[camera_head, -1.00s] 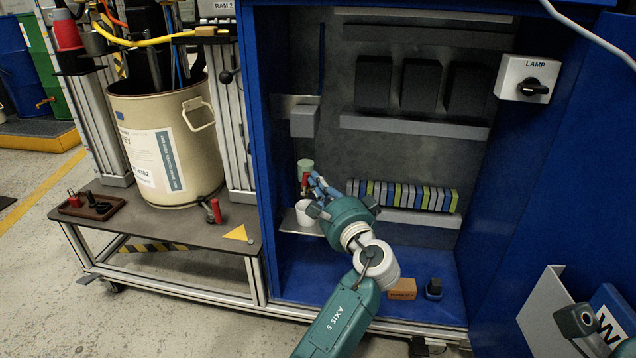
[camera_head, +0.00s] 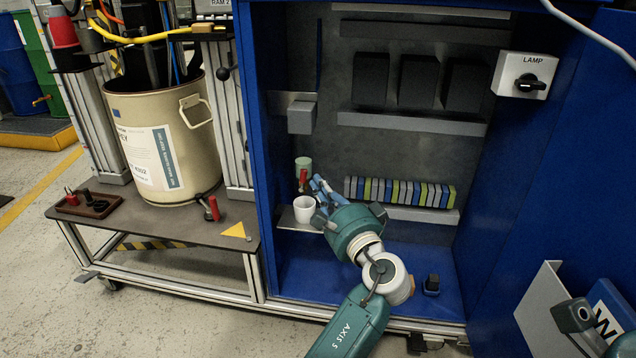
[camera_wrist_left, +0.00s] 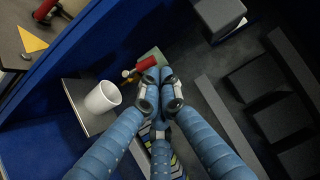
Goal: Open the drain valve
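The drain valve's red handle (camera_head: 303,180) stands about upright beneath a small pale-green bowl (camera_head: 303,163) inside the blue cabinet. In the left wrist view the red handle (camera_wrist_left: 146,63) lies just beyond the fingertips, with a brass-coloured fitting beside it. My left gripper (camera_head: 317,186) is right of the handle, its blue fingers drawn together at the tips. The fingertips (camera_wrist_left: 159,92) show nothing between them. I cannot tell whether they touch the handle. A white cup (camera_head: 303,209) stands on a small shelf (camera_head: 288,220) below the valve.
A row of coloured terminal blocks (camera_head: 400,192) is right of my left gripper. The cabinet's blue side wall (camera_head: 258,150) is left of the valve. Another red-handled valve (camera_head: 212,208) is on the bench by the drum (camera_head: 158,140). A lamp switch (camera_head: 526,77) is upper right.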

